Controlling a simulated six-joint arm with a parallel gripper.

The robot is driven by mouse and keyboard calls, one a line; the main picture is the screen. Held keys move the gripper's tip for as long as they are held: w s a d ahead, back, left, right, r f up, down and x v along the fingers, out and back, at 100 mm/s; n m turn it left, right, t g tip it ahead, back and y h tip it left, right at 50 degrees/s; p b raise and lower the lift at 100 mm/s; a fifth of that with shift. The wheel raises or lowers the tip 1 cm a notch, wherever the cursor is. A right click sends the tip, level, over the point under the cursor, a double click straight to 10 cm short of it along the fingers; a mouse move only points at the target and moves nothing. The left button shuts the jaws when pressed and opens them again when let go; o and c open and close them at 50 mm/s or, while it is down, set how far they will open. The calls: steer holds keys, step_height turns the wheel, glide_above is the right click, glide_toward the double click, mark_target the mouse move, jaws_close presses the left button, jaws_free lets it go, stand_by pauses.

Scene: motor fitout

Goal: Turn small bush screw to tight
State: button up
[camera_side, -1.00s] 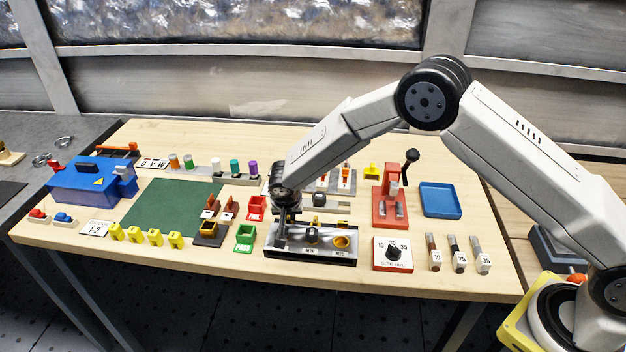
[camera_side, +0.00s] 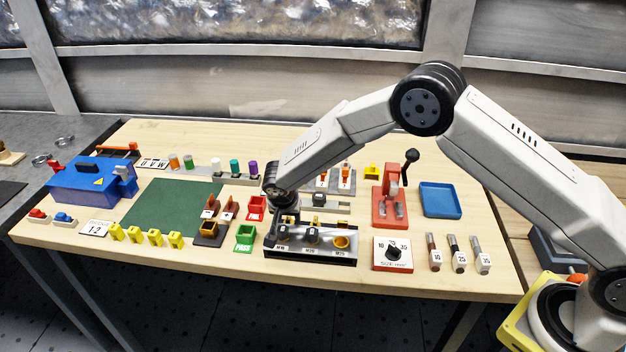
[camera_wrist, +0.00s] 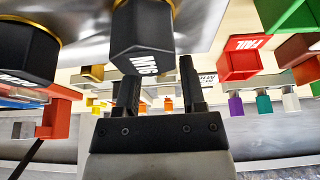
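The bush block (camera_side: 301,259) is a grey and black fixture at the front middle of the table, with labels along its front. The small bush screw (camera_side: 284,233) is the black cap at its left end; in the wrist view (camera_wrist: 142,45) it is a black hexagonal cap with a white M16 label and a gold ring. My gripper (camera_side: 288,217) is at that left end, just behind the cap. In the wrist view my gripper's fingers (camera_wrist: 158,80) are apart, with the cap just beyond the tips and offset left. I cannot tell whether they touch it.
Another black cap (camera_wrist: 25,50) is close on the left in the wrist view. Red (camera_side: 256,208) and green (camera_side: 245,238) bins stand left of the block. A size dial (camera_side: 393,254) stands to its right. A red press (camera_side: 390,200) is behind that.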

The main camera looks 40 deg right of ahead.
steer(key=shift+r, duration=0.1)
steer(key=v, duration=0.7)
steer(key=shift+r, duration=0.25)
steer(key=shift+s, duration=0.15)
stand_by(0.4)
steer(key=s+d+r+n+y, duration=0.1)
steer(key=s+d+r+n, duration=0.1)
steer(key=s, duration=0.6)
steer(key=s+d+r+n+y, duration=0.1)
steer(key=s+d+r+n, duration=0.1)
steer(key=s+d+n, duration=0.2)
steer(key=s+d+r+n+y, duration=0.1)
steer(key=s+d+r+n, duration=0.1)
steer(key=s+d, duration=0.6)
steer(key=s+n, duration=0.1)
steer(key=s, duration=0.4)
steer(key=shift+s+r+g, duration=0.2)
steer(key=shift+s+g, duration=0.1)
steer(key=shift+s, duration=0.1)
steer(key=shift+d, duration=0.1)
